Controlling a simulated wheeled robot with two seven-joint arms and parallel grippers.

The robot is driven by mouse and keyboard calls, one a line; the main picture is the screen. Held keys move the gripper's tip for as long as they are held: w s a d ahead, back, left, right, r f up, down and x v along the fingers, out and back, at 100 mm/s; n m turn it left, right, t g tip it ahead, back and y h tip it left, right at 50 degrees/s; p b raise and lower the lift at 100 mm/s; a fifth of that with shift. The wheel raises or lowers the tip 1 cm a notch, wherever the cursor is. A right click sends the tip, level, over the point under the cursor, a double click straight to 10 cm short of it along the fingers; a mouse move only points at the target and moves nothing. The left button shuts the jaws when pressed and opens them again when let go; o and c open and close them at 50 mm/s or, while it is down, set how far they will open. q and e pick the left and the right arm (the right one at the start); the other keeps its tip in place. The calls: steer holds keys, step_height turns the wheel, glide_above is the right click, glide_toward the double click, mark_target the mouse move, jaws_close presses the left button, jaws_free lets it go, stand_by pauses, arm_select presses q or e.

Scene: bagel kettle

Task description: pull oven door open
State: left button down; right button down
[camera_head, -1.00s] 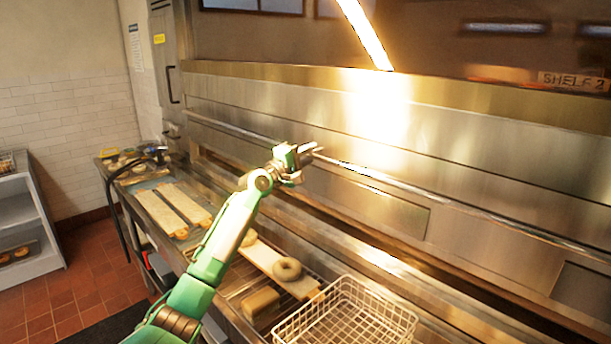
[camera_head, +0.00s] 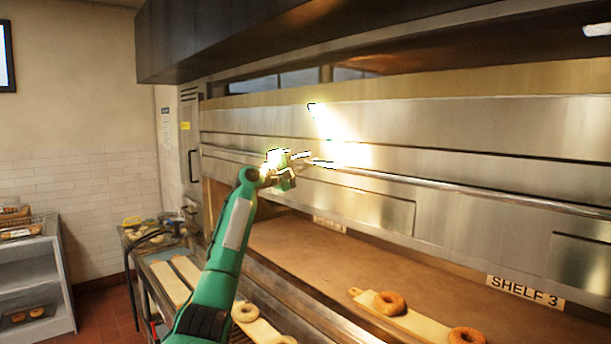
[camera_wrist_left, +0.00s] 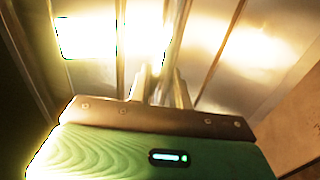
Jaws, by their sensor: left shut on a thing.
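The oven door (camera_head: 380,204) is a long stainless steel panel with a horizontal bar handle (camera_head: 440,184) across it. The door stands raised, and the oven chamber (camera_head: 330,255) shows open below it. My left gripper (camera_head: 304,158) is at the handle, toward the door's left part, and is shut on the bar. In the left wrist view the fingers (camera_wrist_left: 160,88) close around the bar, with bright glare on the steel behind. The right gripper is not in view.
Inside the oven, a board (camera_head: 415,325) with bagels lies near a "SHELF 3" label (camera_head: 525,290). Boards (camera_head: 180,280) and bagels lie on the counter below my arm. A grey shelf rack (camera_head: 35,275) stands at left. A dark hood (camera_head: 300,40) overhangs above.

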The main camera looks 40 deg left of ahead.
arm_select(q)
step_height(320, 180, up, 2)
steer(key=shift+r+p, duration=0.1)
steer(key=shift+p, duration=0.2)
steer(key=shift+r, duration=0.1)
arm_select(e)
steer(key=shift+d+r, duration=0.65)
arm_select(q)
steer(key=c, duration=1.3)
jaws_free()
steer(key=shift+c, duration=0.2)
steer(key=shift+s, duration=0.15)
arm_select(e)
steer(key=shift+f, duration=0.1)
